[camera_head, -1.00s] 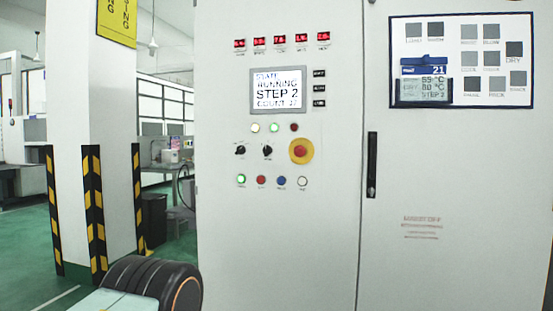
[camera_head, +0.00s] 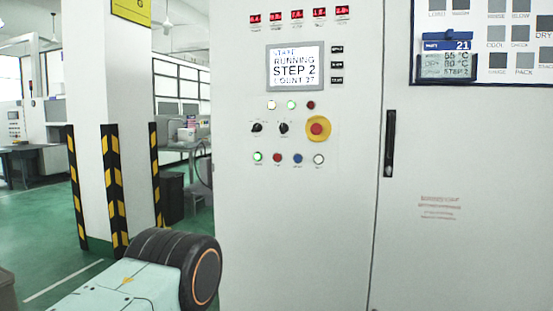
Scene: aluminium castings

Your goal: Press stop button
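A tall light-grey control cabinet (camera_head: 240,220) stands in front of me. On its left door is a large red mushroom button on a yellow round plate (camera_head: 318,128). Below is a row of small buttons: a lit green one (camera_head: 257,157), a red one (camera_head: 277,158), a blue one (camera_head: 298,158) and a white one (camera_head: 319,159). Their labels are too small to read. The screen (camera_head: 295,68) reads RUNNING, STEP 2. Neither gripper is in view.
A black door handle (camera_head: 389,143) is on the cabinet's right door. A white pillar with black-and-yellow guards (camera_head: 115,185) stands at the left. A dark bin (camera_head: 172,198) and a bench are behind it. Green floor (camera_head: 45,265) is open at the left.

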